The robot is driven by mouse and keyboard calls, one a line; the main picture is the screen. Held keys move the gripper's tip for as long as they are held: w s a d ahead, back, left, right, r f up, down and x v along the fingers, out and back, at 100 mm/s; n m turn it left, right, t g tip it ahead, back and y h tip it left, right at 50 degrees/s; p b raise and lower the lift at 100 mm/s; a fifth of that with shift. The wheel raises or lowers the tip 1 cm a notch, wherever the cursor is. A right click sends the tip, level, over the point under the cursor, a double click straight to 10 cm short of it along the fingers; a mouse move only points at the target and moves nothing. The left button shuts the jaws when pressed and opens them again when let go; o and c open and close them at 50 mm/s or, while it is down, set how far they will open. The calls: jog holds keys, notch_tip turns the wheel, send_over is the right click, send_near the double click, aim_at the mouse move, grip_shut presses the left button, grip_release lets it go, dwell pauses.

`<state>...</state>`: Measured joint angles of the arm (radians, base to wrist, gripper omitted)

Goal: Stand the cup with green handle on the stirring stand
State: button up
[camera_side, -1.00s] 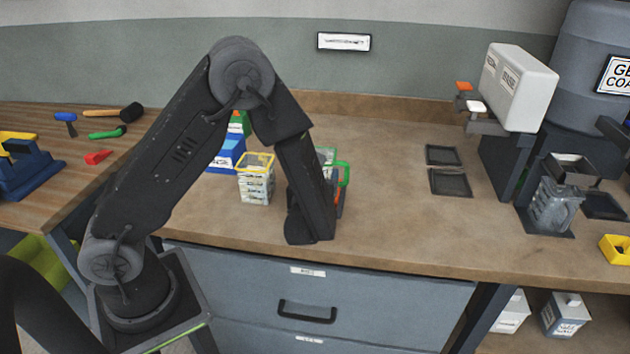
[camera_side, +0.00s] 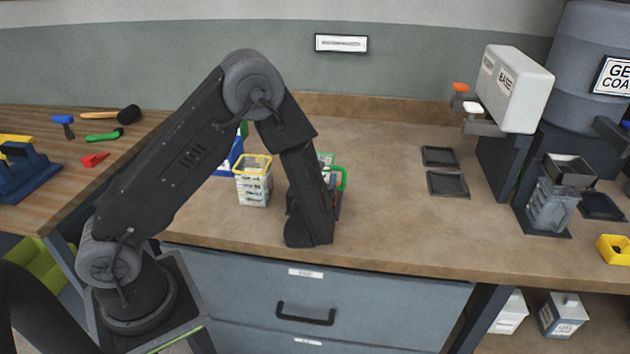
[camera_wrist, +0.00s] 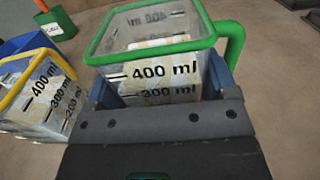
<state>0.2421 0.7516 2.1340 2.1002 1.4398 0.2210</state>
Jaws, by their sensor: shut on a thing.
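The cup with green handle (camera_wrist: 160,70) is a clear square measuring cup with a green rim and "400 ml" marks. It fills the upper middle of the wrist view, standing between my gripper's jaws (camera_wrist: 165,88). My gripper is shut on its sides, with the green handle at the right. In the side view the green handle (camera_side: 343,180) shows just behind my arm, which hides most of the cup and my gripper. Whether the cup touches the bench cannot be told. No stirring stand can be made out with certainty.
A cup with a yellow rim (camera_side: 252,182) stands close to the left and also shows in the wrist view (camera_wrist: 38,95). Two dark square pads (camera_side: 447,183) lie right of centre. A white dispenser (camera_side: 516,88) and a grey jug (camera_side: 553,205) stand farther right. Bench between is clear.

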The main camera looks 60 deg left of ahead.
jog(key=shift+f, duration=0.2)
dwell(0.3)
jog(key=o, duration=1.1)
jog(key=shift+f, duration=0.1)
jog(key=v, duration=1.3)
jog(key=shift+s+d, duration=0.2)
jog(key=shift+s, duration=0.05)
jog(key=s+a+r+n+g+h, duration=0.1)
jog(key=s+a+r+n+g, duration=0.2)
jog(key=s+n+g, duration=0.4)
jog(key=s+a+r+n+g+h, duration=0.1)
jog(key=s+a+r+n+g, duration=0.25)
jog(key=n, duration=0.55)
jog(key=d+r+n+t+h, duration=0.1)
jog(key=d+r+n+h, duration=0.2)
jog(key=s+d+r+n+t+h, duration=0.1)
jog(key=d+r+n+h, duration=0.2)
jog(key=r+n+h, duration=0.1)
jog(key=s+d+r+n+t+h, duration=0.1)
jog(key=d+r+n+h, duration=0.2)
jog(key=r+n, duration=0.1)
jog(key=shift+r+h, duration=0.15)
jog(key=shift+h, duration=0.25)
